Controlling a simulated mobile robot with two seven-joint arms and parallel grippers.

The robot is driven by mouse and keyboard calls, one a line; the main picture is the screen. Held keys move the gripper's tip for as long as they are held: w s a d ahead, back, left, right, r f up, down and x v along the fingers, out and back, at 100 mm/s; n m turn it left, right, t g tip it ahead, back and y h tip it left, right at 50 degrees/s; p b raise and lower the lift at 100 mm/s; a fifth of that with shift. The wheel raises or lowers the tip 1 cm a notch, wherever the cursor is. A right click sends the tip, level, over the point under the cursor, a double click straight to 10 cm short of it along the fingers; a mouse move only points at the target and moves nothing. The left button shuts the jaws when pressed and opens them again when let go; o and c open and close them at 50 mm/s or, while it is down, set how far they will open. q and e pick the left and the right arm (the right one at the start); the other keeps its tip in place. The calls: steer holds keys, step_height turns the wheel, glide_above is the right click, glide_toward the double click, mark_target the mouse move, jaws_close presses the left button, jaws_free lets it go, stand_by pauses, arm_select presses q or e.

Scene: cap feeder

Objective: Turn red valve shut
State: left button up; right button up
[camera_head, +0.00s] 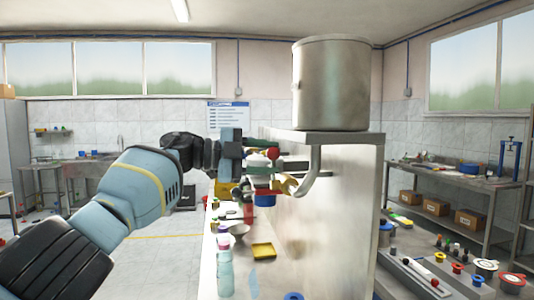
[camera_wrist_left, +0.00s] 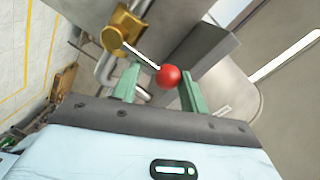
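The red valve shows in the head view as a red ball knob (camera_head: 272,153) beside a brass valve body (camera_head: 287,184) on the bent pipe under the metal tank. In the left wrist view the red knob (camera_wrist_left: 168,77) sits at the end of a thin lever that runs from the brass body (camera_wrist_left: 130,27). My left gripper (camera_head: 265,157) is at the knob. Its green fingers (camera_wrist_left: 158,88) are apart, one on each side of the knob, with gaps showing, wider on the left. My right gripper is not in view.
The large metal tank (camera_head: 331,85) stands on a steel stand (camera_head: 345,220) right of my left gripper. Below the gripper is a narrow bench with a yellow tray (camera_head: 263,250), a teal bottle (camera_head: 225,272) and other small items. A cluttered bench lies at right.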

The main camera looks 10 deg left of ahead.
arm_select(q)
steer(key=shift+o, duration=1.1)
steer(key=shift+w+a+f, duration=0.1)
steer(key=shift+w+f, duration=0.05)
steer(key=shift+r, duration=0.2)
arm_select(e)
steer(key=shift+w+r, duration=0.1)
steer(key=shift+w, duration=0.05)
arm_select(q)
steer(key=shift+r, duration=0.1)
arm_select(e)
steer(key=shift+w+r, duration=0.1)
arm_select(q)
steer(key=p+v, duration=0.2)
steer(key=v, duration=0.5)
steer(key=shift+s+a, duration=0.2)
steer(key=shift+a, duration=0.1)
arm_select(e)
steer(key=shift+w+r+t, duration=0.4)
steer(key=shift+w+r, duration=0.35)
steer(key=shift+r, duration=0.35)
